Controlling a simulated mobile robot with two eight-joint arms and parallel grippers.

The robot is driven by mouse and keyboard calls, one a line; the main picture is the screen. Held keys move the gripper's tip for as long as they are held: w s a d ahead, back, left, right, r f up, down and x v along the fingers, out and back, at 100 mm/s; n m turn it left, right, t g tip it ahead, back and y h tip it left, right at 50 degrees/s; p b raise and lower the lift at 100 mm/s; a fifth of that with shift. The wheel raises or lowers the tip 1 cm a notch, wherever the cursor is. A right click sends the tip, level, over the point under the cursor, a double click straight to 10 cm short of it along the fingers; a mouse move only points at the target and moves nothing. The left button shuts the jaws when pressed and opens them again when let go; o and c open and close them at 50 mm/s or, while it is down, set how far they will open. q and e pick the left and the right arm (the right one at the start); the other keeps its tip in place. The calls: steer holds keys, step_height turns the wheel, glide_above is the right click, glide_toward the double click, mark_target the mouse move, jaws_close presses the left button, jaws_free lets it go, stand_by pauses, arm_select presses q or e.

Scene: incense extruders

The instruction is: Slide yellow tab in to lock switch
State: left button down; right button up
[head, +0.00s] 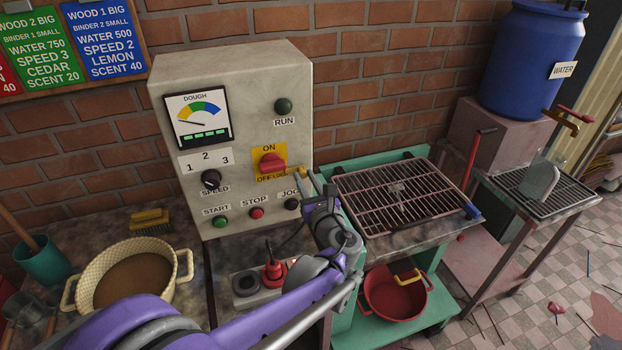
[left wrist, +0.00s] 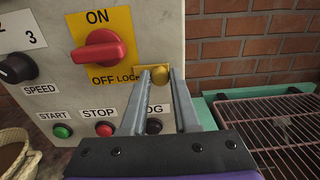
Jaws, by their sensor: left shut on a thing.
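The red switch (head: 272,163) sits on a yellow plate marked ON above and OFF below, on the front of the grey control box. It also shows in the left wrist view (left wrist: 100,50), with its handle lying roughly crosswise. The yellow tab (left wrist: 153,80) is at the right of the LOCK label, by the box's right edge; its round knob (left wrist: 154,98) lies between my fingers. My left gripper (head: 308,182) is shut on the yellow tab's knob; its fingers (left wrist: 160,85) point at the panel. Whether the tab reaches the switch is unclear. My right gripper is out of view.
Below the switch are START (head: 220,222), STOP (head: 256,213) and JOG (head: 291,203) buttons, close to my left gripper. A speed knob (head: 210,178) is at the left. A wire rack (head: 395,195) stands right of the box. A bowl (head: 128,275) stands at the lower left.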

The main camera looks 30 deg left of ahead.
arm_select(q)
steer(key=c, duration=0.7)
jaws_free()
steer(key=shift+s+a, duration=0.2)
steer(key=shift+s, duration=0.05)
steer(key=shift+w+d, duration=0.1)
steer(key=shift+d, duration=0.2)
steer(key=b+v, duration=0.1)
steer(key=v, duration=0.9)
steer(key=shift+s+d, duration=0.1)
steer(key=shift+s, duration=0.15)
